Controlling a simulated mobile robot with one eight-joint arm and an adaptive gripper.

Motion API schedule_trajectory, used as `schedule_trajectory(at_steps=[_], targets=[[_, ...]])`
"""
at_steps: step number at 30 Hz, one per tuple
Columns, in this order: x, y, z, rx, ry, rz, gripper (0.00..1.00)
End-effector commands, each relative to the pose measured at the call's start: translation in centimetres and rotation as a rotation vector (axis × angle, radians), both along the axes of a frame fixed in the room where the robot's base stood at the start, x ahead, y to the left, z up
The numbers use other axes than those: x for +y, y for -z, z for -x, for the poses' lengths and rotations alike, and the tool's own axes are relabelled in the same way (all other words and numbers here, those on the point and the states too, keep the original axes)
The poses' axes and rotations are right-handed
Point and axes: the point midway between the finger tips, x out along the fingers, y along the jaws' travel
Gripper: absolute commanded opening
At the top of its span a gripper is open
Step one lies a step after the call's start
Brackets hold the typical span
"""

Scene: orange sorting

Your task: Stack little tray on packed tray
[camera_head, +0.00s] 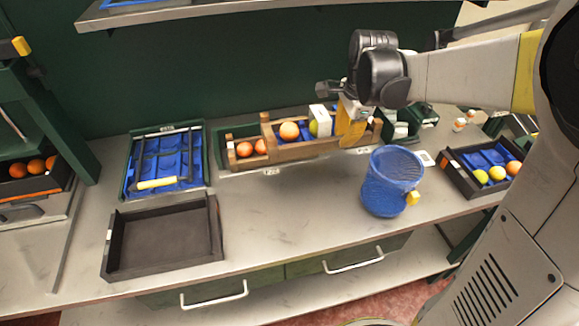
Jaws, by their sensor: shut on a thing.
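A small wooden tray (300,151) stands near the back of the counter, with an orange (289,130), a white carton (318,118) and a yellow-green fruit in it. My gripper (351,128), with yellow fingers, is shut on its right end. A second wooden section (229,151) with two oranges (245,149) shows at its left, lower down. The small tray hides much of what is below and behind it, so I cannot tell whether it rests on the lower one or hangs just above.
A blue mesh basket (390,182) stands in front of my gripper. A black tray with fruit (466,181) is at right. An empty dark tray (213,232) and a blue-lined tray (205,183) are at left. The counter's middle front (285,215) is clear. A shelf (180,14) hangs above.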

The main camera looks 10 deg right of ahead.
Motion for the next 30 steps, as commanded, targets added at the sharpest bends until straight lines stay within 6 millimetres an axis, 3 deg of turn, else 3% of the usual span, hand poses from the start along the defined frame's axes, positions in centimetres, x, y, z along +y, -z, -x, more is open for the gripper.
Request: schedule_trajectory(at_steps=[5,15,25,30], targets=[[0.0,2.2,0.0,0.000,0.000,0.000,0.00],[0.0,11.4,0.0,0.000,-0.002,0.000,0.00],[0.0,14.4,0.0,0.000,-0.002,0.000,0.00],[0.0,17.2,0.0,0.000,-0.002,0.000,0.00]])
